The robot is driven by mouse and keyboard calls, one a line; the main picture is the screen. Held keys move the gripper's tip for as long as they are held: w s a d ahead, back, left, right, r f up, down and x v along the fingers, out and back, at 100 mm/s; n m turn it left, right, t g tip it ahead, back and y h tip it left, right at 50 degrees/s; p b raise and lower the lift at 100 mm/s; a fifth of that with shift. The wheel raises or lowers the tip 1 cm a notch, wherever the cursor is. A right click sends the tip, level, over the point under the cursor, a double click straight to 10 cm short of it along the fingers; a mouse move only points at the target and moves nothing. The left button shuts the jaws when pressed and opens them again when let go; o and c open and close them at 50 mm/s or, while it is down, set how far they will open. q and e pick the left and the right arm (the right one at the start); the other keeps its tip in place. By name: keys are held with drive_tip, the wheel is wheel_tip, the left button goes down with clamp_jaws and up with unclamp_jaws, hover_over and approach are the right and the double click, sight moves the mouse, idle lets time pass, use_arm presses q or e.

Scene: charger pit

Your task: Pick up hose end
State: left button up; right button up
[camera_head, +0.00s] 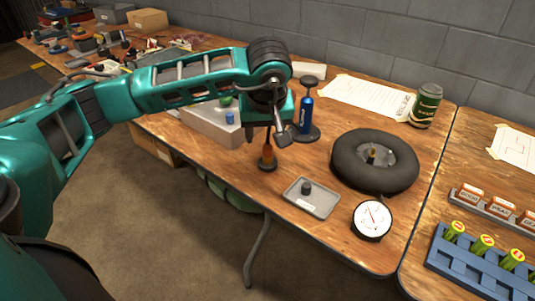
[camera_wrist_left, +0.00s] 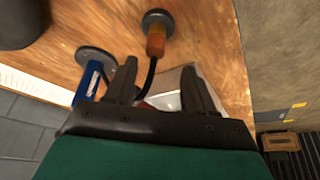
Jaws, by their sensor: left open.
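The hose end looks like the orange-brown cylinder (camera_head: 267,152) standing upright on a small dark round base on the table; it also shows in the left wrist view (camera_wrist_left: 156,42). A black hose runs from it down between my fingers in that view. A blue pump (camera_head: 306,112) on a dark round base stands to its right; it also shows in the wrist view (camera_wrist_left: 88,82). My left gripper (camera_head: 272,132) is open and empty above and close to the cylinder. Its two fingers (camera_wrist_left: 158,66) point toward the cylinder, apart from it. My right gripper is not in view.
A tyre (camera_head: 345,165), a grey tray (camera_head: 322,207) with a dark cap, and a round gauge (camera_head: 371,221) lie to the right. A light box (camera_head: 205,125) sits behind my gripper. The table's front edge is close.

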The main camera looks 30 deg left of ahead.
sight(268, 145)
use_arm(q)
drive_tip(key=f, duration=0.2)
drive_tip(key=w+f+b, duration=0.1)
drive_tip(key=f, duration=0.2)
drive_tip(key=shift+w+f, duration=0.1)
drive_tip(key=shift+f, duration=0.1)
drive_tip(key=shift+r, duration=0.1)
clamp_jaws()
